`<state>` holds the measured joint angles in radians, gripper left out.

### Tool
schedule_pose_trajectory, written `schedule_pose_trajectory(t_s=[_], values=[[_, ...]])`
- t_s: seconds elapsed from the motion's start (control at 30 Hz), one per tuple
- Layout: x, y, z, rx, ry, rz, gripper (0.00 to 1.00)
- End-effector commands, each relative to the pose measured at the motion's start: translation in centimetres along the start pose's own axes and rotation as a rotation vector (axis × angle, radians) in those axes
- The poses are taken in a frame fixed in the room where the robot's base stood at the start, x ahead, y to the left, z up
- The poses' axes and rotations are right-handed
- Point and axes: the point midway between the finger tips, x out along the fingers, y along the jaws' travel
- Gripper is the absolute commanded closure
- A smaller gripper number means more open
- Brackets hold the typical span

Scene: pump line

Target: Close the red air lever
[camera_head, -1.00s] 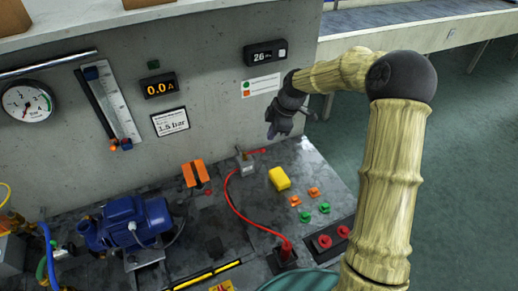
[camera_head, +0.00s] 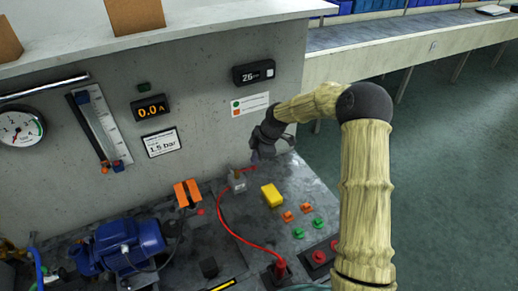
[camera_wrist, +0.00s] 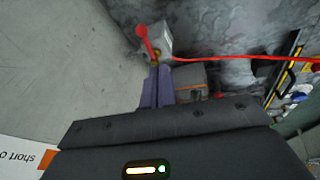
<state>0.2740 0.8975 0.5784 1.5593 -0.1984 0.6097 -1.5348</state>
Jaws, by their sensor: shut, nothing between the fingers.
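The red air lever (camera_head: 248,169) sits on a small grey valve block (camera_head: 237,182) at the foot of the back wall. In the head view it points right from the block, towards the wall side. My gripper (camera_head: 256,156) is just above and beside the lever. In the wrist view, the lever (camera_wrist: 147,42) with its rounded end shows just beyond my shut purple fingers (camera_wrist: 157,72), beside the grey block (camera_wrist: 160,36). Nothing is between the fingers. I cannot tell whether the fingertips touch the lever.
A red hose (camera_head: 235,234) runs from the block to a red fitting (camera_head: 280,268). A yellow block (camera_head: 271,195), orange and green buttons (camera_head: 299,233) and an orange part (camera_head: 187,193) stand nearby. A blue pump (camera_head: 128,244) is at left. The wall (camera_head: 208,130) is close behind my gripper.

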Motion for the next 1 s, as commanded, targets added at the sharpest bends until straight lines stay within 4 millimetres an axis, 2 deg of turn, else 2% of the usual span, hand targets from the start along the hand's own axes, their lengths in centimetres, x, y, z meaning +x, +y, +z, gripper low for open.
schedule_pose_trajectory(t_s=[0.2, 0.5, 1.0], values=[[3.8, -0.1, -0.1, 0.000, 0.001, -0.004, 1.00], [6.9, 1.3, 0.8, 0.000, 0.000, 0.000, 1.00], [7.6, 1.6, 1.1, -0.001, 0.000, 0.001, 1.00]])
